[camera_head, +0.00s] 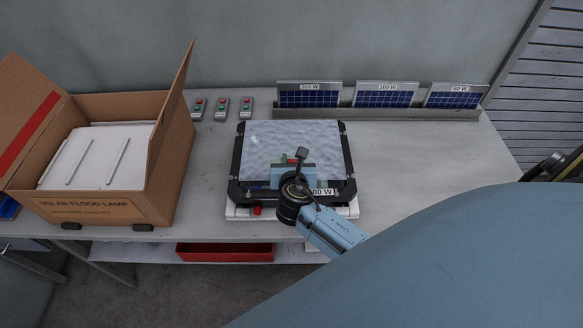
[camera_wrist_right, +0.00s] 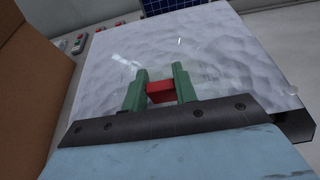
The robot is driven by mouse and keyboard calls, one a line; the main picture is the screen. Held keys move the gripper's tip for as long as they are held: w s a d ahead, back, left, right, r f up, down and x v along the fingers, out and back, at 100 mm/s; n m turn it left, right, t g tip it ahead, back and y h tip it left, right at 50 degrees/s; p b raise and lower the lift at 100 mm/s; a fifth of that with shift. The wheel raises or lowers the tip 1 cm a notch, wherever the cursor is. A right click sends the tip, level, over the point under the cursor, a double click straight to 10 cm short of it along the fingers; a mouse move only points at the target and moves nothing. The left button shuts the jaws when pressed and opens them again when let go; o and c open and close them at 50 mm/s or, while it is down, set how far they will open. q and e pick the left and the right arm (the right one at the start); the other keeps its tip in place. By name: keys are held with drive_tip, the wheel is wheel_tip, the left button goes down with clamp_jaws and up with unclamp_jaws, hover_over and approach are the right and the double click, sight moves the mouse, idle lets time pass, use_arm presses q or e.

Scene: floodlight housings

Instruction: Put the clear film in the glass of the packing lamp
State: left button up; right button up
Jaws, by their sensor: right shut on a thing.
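The packing lamp (camera_head: 237,165) is a black-framed floodlight lying face up on a white stand on the bench, with a "W" label at its front edge. The clear film (camera_head: 290,137) is a wrinkled, see-through sheet spread over the lamp's face; it fills most of the right wrist view (camera_wrist_right: 215,50). I cannot tell whether it rests on the glass or hangs just above. My right gripper (camera_head: 291,160) is over the lamp's front half. Its green fingers (camera_wrist_right: 160,90) are shut on the film's red tab (camera_wrist_right: 160,92). My left gripper is not in view.
An open cardboard box (camera_head: 95,209) with white packing stands at the left. Several small switch boxes (camera_head: 221,106) lie behind. Solar panels (camera_head: 383,95) stand in a rack at the back. A red bin (camera_head: 225,252) sits below. The bench (camera_head: 430,150) is clear right of the lamp.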

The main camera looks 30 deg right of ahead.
drive_tip(key=shift+w+f+b, duration=0.15)
drive_tip(key=shift+f+b, duration=0.45)
drive_tip(key=shift+f, duration=1.3)
drive_tip(key=shift+f, duration=0.15)
drive_tip(key=o, duration=0.9)
drive_tip(key=shift+o, duration=0.2)
drive_tip(key=shift+r, duration=0.25)
drive_tip(key=p+v, duration=0.1)
drive_tip(key=v, duration=1.1)
